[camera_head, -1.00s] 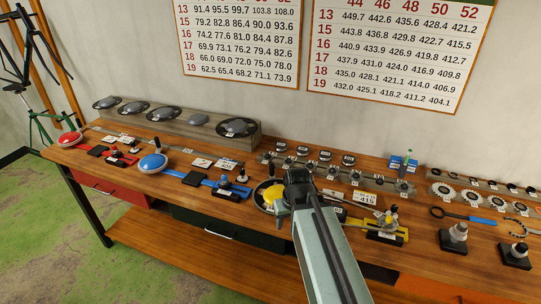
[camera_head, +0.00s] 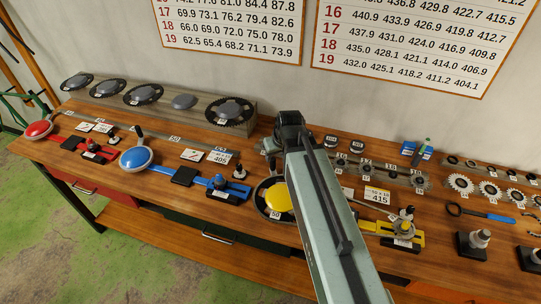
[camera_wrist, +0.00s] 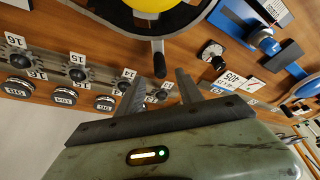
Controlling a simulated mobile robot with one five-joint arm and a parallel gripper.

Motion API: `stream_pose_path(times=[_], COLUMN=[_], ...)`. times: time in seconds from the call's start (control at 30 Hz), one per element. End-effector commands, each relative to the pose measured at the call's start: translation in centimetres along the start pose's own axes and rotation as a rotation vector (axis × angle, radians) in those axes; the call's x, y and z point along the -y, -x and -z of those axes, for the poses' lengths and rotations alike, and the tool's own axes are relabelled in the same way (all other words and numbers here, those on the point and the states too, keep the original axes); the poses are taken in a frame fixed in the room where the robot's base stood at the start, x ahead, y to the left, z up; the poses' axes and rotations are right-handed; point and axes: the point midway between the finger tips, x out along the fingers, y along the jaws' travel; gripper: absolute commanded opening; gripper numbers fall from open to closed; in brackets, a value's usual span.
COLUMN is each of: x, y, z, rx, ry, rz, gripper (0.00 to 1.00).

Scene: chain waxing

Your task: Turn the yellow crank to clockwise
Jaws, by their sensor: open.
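The yellow crank (camera_head: 278,197) is a round yellow disc in a dark rim near the bench's front edge, partly covered by my arm in the head view. In the wrist view its yellow disc (camera_wrist: 152,4) is at the top edge, and its black handle (camera_wrist: 159,62) points down toward my gripper. My gripper (camera_wrist: 161,77) is open, with the handle's end showing between its two fingertips. I cannot tell whether they touch it. In the head view my gripper (camera_head: 290,120) is beyond the disc, toward the wall, and its fingers are mostly hidden.
Left of it are a blue crank (camera_head: 136,158) and a red crank (camera_head: 39,129) on their slides. A yellow slide (camera_head: 373,227) with a metal fitting is to the right. Sprockets (camera_head: 460,183) and a grey block (camera_head: 205,104) stand toward the wall.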

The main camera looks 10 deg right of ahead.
Motion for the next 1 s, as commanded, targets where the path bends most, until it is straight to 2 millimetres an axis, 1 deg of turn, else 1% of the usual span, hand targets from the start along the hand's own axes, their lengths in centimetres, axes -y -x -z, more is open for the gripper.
stream_pose_path(times=[0.17, 0.27, 0.5, 0.57, 0.67, 0.87, 0.9, 0.97, 1.0], x=[0.0, 0.0, 0.0, 0.2, 0.2, 0.2, 0.2, 0.2, 0.2], y=[-1.1, -2.5, -6.9, -7.6, -8.1, -7.8, -7.8, -7.8, -7.8], z=[-0.1, -0.2, -0.2, -0.2, -0.1, 0.0, 0.0, 0.0, 0.0], rx=[0.001, 0.001, 0.001, 0.001, 0.001, 0.001, 0.001, 0.001, 0.001], ry=[0.000, 0.001, 0.002, 0.003, 0.002, 0.002, 0.002, 0.002, 0.002], rz=[0.000, 0.000, 0.000, 0.001, 0.001, 0.001, 0.001, 0.001, 0.001], gripper=[0.43, 0.43, 0.43, 0.43, 0.43, 0.43, 0.41, 0.24, 0.13])
